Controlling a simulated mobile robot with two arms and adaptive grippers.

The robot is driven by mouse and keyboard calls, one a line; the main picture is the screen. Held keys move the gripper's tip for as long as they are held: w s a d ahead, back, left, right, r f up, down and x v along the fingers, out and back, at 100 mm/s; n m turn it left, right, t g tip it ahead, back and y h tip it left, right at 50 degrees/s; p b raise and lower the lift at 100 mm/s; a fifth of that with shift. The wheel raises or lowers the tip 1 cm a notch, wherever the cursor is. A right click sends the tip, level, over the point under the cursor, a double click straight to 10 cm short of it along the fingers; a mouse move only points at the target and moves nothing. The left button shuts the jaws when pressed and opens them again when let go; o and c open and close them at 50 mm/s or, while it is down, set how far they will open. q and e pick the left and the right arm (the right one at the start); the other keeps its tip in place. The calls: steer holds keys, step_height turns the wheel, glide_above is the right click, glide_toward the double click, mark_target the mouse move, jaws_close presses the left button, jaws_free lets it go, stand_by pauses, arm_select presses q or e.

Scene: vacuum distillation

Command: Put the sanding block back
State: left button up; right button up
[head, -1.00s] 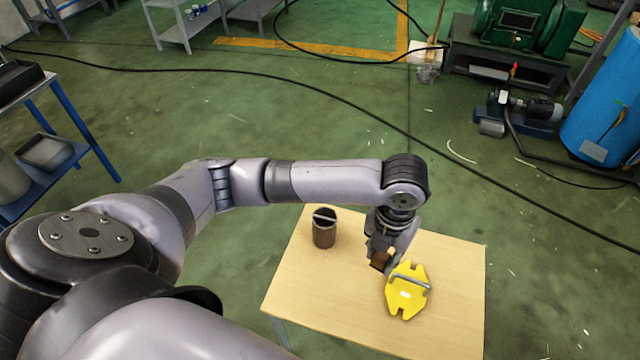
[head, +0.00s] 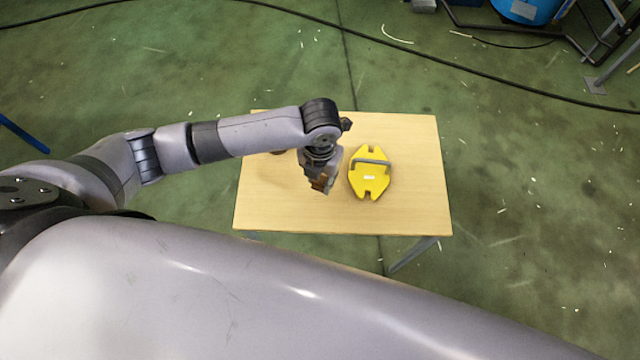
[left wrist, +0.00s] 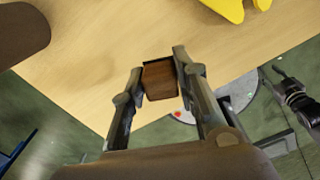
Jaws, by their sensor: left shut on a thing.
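The sanding block (left wrist: 160,81) is a small brown block with a dark edge. My left gripper (head: 322,186) is shut on it, with one finger on each side, as the left wrist view shows (left wrist: 158,75). In the head view the block (head: 320,183) shows as a small brown patch at the fingertips. The gripper is over the wooden table (head: 400,214), left of the yellow plate. I cannot tell whether the block touches the table.
A yellow plate with a grey handle (head: 369,183) lies on the table. A brown cylinder (left wrist: 18,32) stands at the left wrist view's upper left; my arm mostly hides it in the head view. The table's right part is clear. A black cable (head: 440,62) crosses the floor behind.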

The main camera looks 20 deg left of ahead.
mark_target(320, 187)
arm_select(q)
step_height(320, 187, down, 4)
steer(key=shift+s+r, duration=0.1)
steer(key=shift+r, duration=0.1)
steer(key=shift+f, duration=0.4)
arm_select(e)
steer(key=shift+w+d+f, duration=0.1)
steer(key=shift+d+f, duration=0.05)
steer(key=shift+d, duration=0.2)
arm_select(q)
steer(key=o, duration=1)
steer(key=shift+f, duration=0.1)
steer(key=shift+o, duration=0.2)
step_height(320, 187, up, 12)
steer(key=shift+r, duration=0.15)
arm_select(e)
steer(key=shift+a+r, duration=0.2)
steer(key=shift+r, duration=0.2)
steer(key=shift+d, duration=0.15)
